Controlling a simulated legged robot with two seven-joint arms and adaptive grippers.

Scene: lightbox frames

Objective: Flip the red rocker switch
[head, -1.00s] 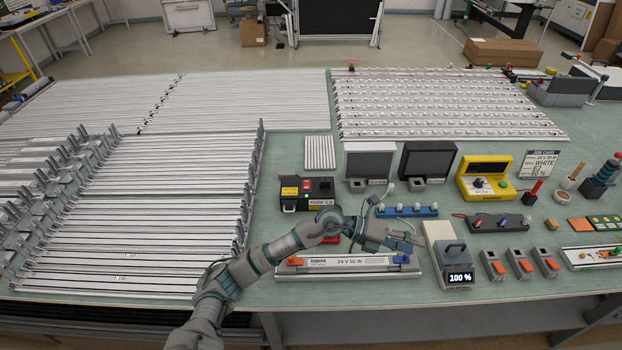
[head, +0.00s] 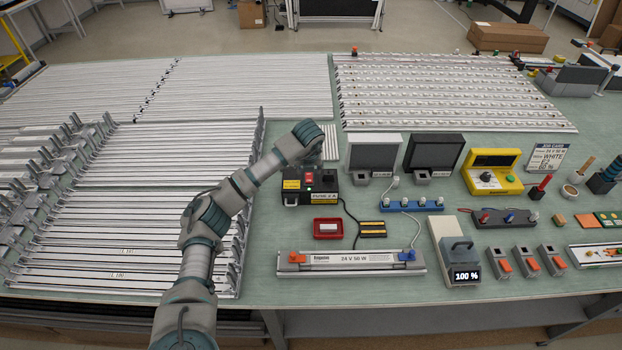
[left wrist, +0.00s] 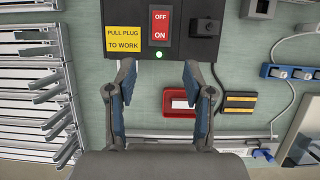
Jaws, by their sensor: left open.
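The red rocker switch (left wrist: 161,28) is on the top face of a black box (left wrist: 193,40), marked OFF above and ON below. A small green lamp (left wrist: 159,54) glows just below it. In the head view the switch (head: 308,178) is a small red patch on the black box (head: 321,198). My left gripper (left wrist: 158,68) is open and empty. In the left wrist view its fingertips are either side of the lamp, below the switch in the picture. I cannot tell the height above the box. In the head view its fingers are hidden. My right gripper is not in view.
A yellow PULL PLUG TO WORK label (left wrist: 119,42) and a black knob (left wrist: 195,46) flank the switch. A red tray (head: 328,229) and a 24 V 50 W bar (head: 352,262) lie in front. Two dark screens (head: 434,151) stand to the right. Aluminium profiles (head: 150,220) fill the left.

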